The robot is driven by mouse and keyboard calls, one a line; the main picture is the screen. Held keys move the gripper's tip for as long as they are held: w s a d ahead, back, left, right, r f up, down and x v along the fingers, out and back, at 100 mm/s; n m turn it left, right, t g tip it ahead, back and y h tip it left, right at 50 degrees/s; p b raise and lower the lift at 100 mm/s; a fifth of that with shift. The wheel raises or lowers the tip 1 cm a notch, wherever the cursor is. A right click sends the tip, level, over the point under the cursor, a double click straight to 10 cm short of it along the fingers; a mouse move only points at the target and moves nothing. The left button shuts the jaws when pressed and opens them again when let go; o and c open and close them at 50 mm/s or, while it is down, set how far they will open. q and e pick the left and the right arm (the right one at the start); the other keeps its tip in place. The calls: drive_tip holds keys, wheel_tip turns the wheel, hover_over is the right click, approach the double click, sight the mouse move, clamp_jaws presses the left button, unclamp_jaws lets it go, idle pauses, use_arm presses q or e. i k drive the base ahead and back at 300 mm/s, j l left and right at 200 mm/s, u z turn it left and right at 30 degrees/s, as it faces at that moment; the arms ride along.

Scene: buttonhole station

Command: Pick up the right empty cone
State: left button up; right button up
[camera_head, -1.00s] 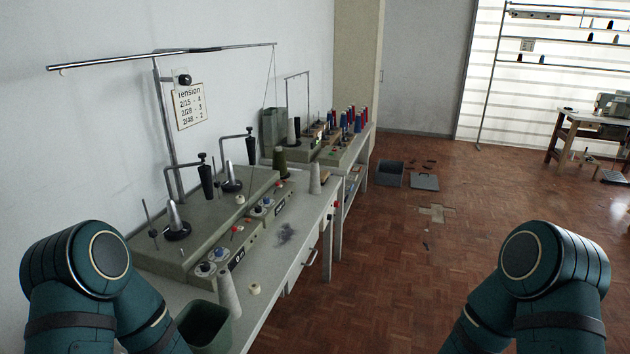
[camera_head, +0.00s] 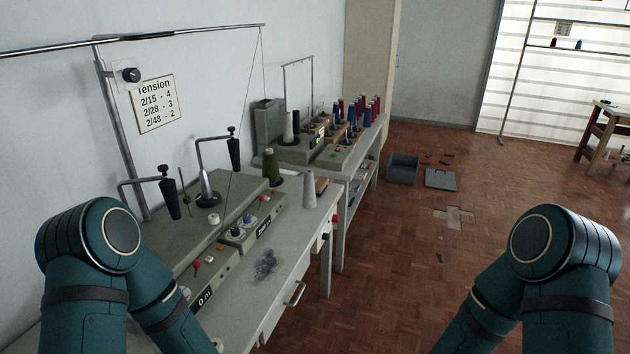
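A pale grey cone (camera_head: 309,190) stands upright near the right end of the workbench top (camera_head: 291,232). It looks bare of thread. An olive-green cone (camera_head: 269,168) stands to its left, with thread on it. Another pale cone (camera_head: 288,127) stands farther back by the second machine. My two arms show at the lower left and lower right, both apart from the cones. Both grippers are out of view.
A grey winding machine (camera_head: 232,212) with arms and a tall thread stand fills the bench's left side. Dark lint (camera_head: 265,266) lies on the bench. A second bench behind holds red and blue spools (camera_head: 366,112). A dark bin (camera_head: 403,169) stands on the open wooden floor.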

sight(309, 203)
drive_tip(key=i+l, duration=0.2)
drive_tip(key=i, duration=0.2)
drive_tip(key=i+l, duration=0.2)
drive_tip(key=i, duration=0.2)
drive_tip(key=i+l, duration=0.2)
drive_tip(key=i, duration=0.2)
drive_tip(key=u, duration=0.05)
